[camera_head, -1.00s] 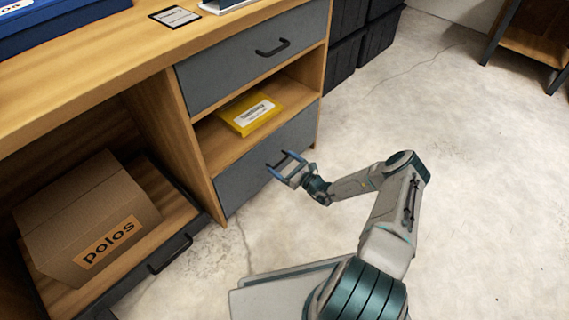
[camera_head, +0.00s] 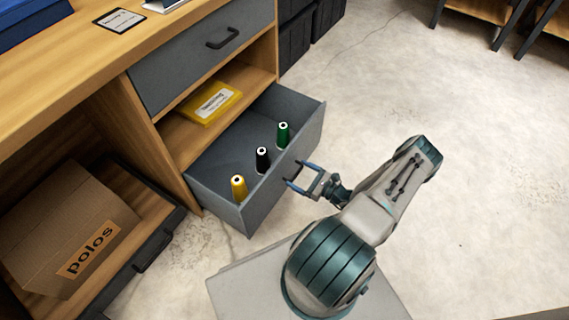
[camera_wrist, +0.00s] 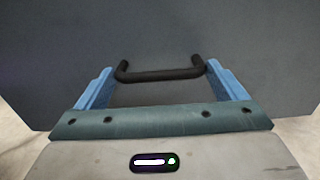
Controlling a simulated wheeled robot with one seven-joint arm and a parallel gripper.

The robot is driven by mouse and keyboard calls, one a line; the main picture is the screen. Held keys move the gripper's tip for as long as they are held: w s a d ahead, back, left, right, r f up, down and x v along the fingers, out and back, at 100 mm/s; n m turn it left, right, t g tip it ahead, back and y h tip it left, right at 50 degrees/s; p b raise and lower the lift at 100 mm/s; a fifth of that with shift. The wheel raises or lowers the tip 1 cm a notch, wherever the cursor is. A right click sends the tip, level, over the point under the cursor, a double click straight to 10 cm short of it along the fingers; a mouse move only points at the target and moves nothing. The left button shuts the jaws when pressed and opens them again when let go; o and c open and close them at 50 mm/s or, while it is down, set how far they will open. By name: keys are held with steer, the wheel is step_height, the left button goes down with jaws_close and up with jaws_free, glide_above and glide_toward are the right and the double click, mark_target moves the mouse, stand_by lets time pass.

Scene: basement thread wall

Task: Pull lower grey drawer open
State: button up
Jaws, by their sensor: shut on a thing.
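The lower grey drawer (camera_head: 283,184) stands pulled well out of the wooden desk in the head view. Inside it stand a yellow spool (camera_head: 239,188), a black spool (camera_head: 262,160) and a green spool (camera_head: 283,135). My gripper (camera_head: 297,179) is at the drawer's front, shut on its dark handle. In the wrist view the black bar handle (camera_wrist: 160,74) spans between the two blue fingers of my gripper (camera_wrist: 158,84), against the grey drawer front (camera_wrist: 150,30).
Above is a shelf with a yellow box (camera_head: 212,103), then a closed upper grey drawer (camera_head: 205,55). At left, a cardboard box (camera_head: 70,235) marked "polos" sits on a low pulled-out tray (camera_head: 160,225). Black bins (camera_head: 300,40) stand behind. Floor (camera_head: 480,170) at right is clear.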

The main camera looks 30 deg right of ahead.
steer(key=v, duration=0.8)
steer(key=shift+d, duration=0.4)
steer(key=shift+w, duration=0.15)
steer(key=o, duration=1.1)
